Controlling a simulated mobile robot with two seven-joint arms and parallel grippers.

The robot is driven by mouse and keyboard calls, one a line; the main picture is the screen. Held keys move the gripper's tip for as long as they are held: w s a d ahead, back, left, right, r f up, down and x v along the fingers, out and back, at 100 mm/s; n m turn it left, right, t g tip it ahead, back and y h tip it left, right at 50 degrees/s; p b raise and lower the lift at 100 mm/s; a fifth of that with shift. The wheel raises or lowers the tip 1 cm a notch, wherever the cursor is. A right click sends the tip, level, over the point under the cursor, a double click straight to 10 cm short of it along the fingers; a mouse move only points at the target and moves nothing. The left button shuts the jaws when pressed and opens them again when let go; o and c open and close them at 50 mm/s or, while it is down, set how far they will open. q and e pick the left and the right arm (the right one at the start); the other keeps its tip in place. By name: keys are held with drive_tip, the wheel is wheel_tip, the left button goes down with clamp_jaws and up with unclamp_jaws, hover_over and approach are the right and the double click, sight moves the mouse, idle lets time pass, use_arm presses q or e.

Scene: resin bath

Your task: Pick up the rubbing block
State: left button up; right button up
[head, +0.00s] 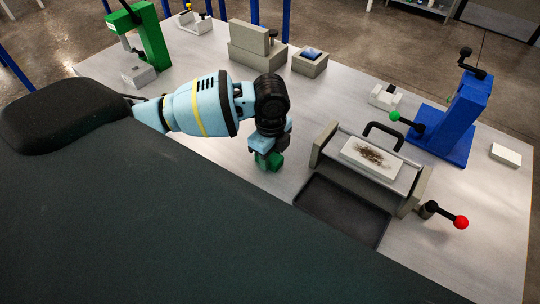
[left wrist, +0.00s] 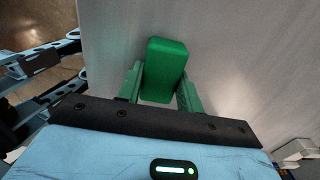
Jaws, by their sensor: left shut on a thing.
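My left gripper (head: 268,158) is low over the table, left of the dark tray. In the left wrist view its green fingers (left wrist: 160,92) are shut on the sides of a green block (left wrist: 165,68), which I take for the rubbing block. In the head view the block is hard to separate from the green fingertips, and I cannot tell whether it touches the table. My right gripper is not in view.
The dark tray (head: 343,211) lies before a grey-framed fixture holding a stained white slab (head: 368,158). A red-knobbed lever (head: 460,222) is at its right. A blue stand (head: 454,122), green stand (head: 151,37) and grey blocks (head: 254,54) stand farther back. Table left of the tray is clear.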

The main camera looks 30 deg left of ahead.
use_arm(q)
drive_tip(key=shift+r, duration=0.65)
wheel_tip(320, 180, up, 2)
drive_tip(key=shift+r, duration=0.2)
drive_tip(key=s+d+r, duration=0.1)
drive_tip(key=s, duration=1.5)
drive_tip(key=shift+d, duration=0.2)
